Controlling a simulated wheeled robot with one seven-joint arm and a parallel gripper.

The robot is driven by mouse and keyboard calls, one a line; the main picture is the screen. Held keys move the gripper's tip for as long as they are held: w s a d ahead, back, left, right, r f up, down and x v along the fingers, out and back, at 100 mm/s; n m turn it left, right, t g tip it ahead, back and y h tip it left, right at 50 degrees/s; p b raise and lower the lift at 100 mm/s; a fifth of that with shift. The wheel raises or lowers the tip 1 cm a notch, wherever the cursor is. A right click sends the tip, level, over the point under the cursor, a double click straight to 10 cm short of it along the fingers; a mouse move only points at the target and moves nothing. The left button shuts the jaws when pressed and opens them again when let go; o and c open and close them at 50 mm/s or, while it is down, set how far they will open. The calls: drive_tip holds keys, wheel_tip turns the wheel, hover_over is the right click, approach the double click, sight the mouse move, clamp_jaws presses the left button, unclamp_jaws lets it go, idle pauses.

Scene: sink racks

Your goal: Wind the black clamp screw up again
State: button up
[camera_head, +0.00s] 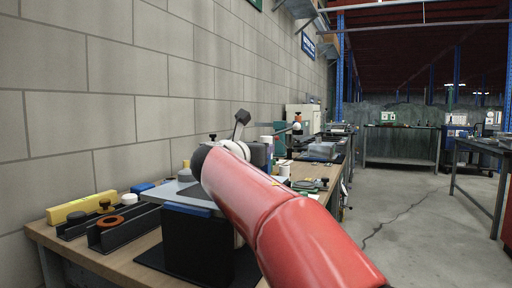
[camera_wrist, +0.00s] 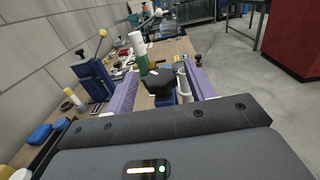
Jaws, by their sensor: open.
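In the wrist view, my gripper (camera_wrist: 160,84) has its two purple fingers spread wide apart. A black knob (camera_wrist: 172,88), which looks like the head of the clamp screw, sits between the fingers, nearer the right one. I see a gap on its left; whether the right finger touches it I cannot tell. The knob's lower part and the screw's shaft are hidden by the gripper body. In the head view my red arm reaches over the bench and covers the fingers and most of the clamp area.
A blue vise-like tool (camera_wrist: 93,76) stands left of the fingers. A green and white bottle (camera_wrist: 140,52) stands behind the knob. On the wooden bench (camera_head: 60,243), a yellow bar (camera_head: 80,207) and black trays lie at left, and a black box (camera_head: 190,240) stands in front.

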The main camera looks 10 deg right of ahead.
drive_tip(key=shift+w+d, duration=0.25)
drive_tip(key=shift+w, duration=0.15)
drive_tip(key=c, duration=1)
drive_tip(key=shift+o, duration=0.2)
drive_tip(key=shift+n+t+y, duration=0.4)
drive_tip(key=shift+y, duration=0.1)
